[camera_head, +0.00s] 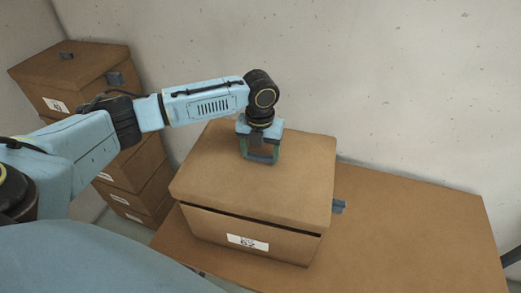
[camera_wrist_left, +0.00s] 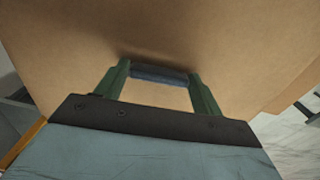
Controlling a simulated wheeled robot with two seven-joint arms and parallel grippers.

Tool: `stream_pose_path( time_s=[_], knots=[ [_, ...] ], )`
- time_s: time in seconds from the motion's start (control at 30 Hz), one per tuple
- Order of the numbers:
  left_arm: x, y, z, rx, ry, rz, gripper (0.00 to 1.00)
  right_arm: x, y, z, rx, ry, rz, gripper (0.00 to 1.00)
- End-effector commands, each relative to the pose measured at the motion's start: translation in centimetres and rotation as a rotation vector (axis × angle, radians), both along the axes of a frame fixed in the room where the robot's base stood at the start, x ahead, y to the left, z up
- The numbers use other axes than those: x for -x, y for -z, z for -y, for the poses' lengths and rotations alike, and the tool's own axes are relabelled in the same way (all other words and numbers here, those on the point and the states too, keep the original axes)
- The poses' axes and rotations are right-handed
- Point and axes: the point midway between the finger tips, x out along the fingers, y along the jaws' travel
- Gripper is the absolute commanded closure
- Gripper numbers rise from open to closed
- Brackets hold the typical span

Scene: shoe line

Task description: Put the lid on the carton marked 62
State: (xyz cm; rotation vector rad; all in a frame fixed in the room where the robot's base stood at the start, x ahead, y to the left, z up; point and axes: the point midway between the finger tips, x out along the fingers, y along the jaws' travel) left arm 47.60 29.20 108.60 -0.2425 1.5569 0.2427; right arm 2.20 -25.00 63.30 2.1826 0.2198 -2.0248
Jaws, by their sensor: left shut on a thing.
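The brown carton marked 62 (camera_head: 215,231) stands on the table, its white label facing front. The brown lid (camera_head: 225,175) is over the carton's top, with a dark gap under its front edge. Whether the lid touches the carton elsewhere is hidden. My left gripper (camera_head: 260,156) is above the lid, shut on its handle. In the left wrist view, the green fingers of the gripper (camera_wrist_left: 160,78) are at both ends of the blue-grey handle (camera_wrist_left: 158,72), with the lid (camera_wrist_left: 150,30) behind. My right gripper is not in view.
The brown table (camera_head: 415,225) is clear to the right of the carton. A blue-grey side handle (camera_head: 339,206) sticks out at the carton's right. A stack of lidded cartons (camera_head: 75,85) stands at the left, behind my left arm. A bare wall (camera_head: 380,80) is behind the table.

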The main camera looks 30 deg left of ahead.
Motion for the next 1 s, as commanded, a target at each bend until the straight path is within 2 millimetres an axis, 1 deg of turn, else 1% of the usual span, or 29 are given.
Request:
stream_pose_path(
  time_s=[0.03,0.2,0.3,0.37,0.6,0.7,1.0],
  knots=[
    [0.0,0.9,0.0,0.000,0.000,0.001,0.59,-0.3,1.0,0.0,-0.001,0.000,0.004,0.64],
    [0.0,2.4,0.0,0.000,0.000,0.001,0.59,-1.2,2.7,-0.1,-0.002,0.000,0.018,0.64],
    [0.0,3.3,0.0,-0.001,0.001,0.000,0.59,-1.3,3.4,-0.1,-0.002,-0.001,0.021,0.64],
    [0.0,3.7,0.0,0.000,-0.001,-0.001,0.59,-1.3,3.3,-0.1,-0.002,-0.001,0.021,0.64],
    [0.0,5.9,0.0,0.000,0.000,-0.001,0.59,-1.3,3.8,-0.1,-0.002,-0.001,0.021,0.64],
    [0.0,6.4,0.1,0.001,0.001,-0.002,0.59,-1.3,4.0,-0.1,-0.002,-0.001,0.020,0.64],
    [0.1,6.7,0.1,0.001,0.001,-0.004,0.59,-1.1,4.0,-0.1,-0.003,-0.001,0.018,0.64]
  ],
)
